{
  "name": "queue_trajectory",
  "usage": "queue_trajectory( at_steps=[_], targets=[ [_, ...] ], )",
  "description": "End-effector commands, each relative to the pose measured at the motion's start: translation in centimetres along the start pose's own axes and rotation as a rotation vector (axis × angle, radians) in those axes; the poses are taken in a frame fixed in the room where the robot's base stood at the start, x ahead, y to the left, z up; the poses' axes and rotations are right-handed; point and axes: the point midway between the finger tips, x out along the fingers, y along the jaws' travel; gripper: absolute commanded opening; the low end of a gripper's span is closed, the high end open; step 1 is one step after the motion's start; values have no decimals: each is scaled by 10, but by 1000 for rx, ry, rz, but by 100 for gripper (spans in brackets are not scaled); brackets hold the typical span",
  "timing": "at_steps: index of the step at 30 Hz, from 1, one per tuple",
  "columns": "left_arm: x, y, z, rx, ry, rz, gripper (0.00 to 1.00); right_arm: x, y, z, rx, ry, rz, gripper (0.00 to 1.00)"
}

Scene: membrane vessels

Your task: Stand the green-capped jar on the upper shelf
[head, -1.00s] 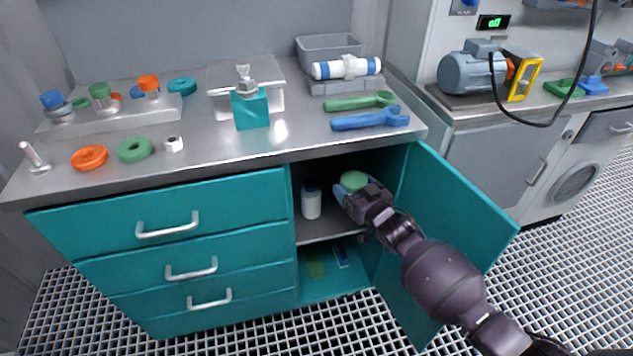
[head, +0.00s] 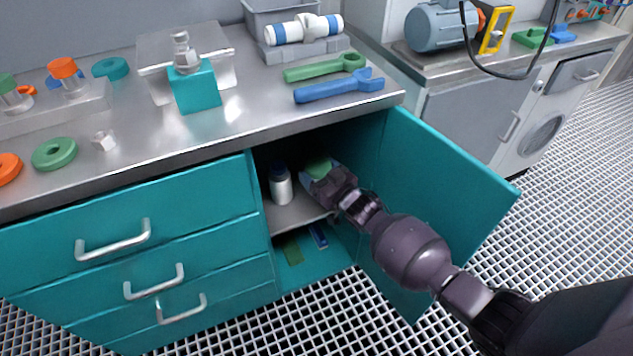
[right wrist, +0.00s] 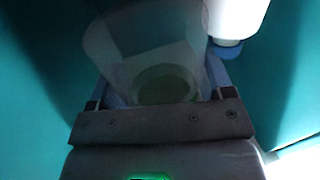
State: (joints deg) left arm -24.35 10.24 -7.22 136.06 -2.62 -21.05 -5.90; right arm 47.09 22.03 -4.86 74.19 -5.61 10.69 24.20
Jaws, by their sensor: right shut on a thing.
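The green-capped jar shows in the head view as a green cap (head: 318,167) inside the open cabinet, at the level of the upper shelf (head: 297,213). My right gripper (head: 318,180) reaches in past the open door and is shut on the jar. In the right wrist view the jar's clear body (right wrist: 140,45) lies between the blue fingers. My gripper hides the jar's lower part in the head view, so I cannot tell whether its base touches the shelf. My left gripper is not in view.
A white bottle with a dark blue cap (head: 281,186) stands on the shelf just left of the jar. The teal door (head: 440,190) is open on the right of my arm. Flat green and blue items (head: 318,236) lie in the lower compartment.

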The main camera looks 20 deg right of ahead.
Motion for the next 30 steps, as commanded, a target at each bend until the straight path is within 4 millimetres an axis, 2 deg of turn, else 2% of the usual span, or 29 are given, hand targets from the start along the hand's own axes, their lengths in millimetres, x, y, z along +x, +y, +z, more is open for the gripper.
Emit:
queue_trajectory(
  at_steps=[1,6,14,20,21,24,25,30],
  targets=[
    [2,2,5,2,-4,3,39,-3,-1,19,5,-12,0,50],
    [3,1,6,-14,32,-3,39,-3,-1,40,4,-11,1,50],
    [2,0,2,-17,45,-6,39,-1,0,36,1,-2,0,50],
    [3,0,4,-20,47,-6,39,-2,0,41,2,-5,0,50],
    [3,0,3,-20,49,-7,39,-1,0,40,2,-4,0,80],
    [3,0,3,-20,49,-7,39,-1,0,40,1,-3,0,96],
    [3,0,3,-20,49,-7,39,-1,0,40,1,-3,0,100],
    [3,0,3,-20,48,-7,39,-1,0,40,1,-3,0,100]
  ],
)
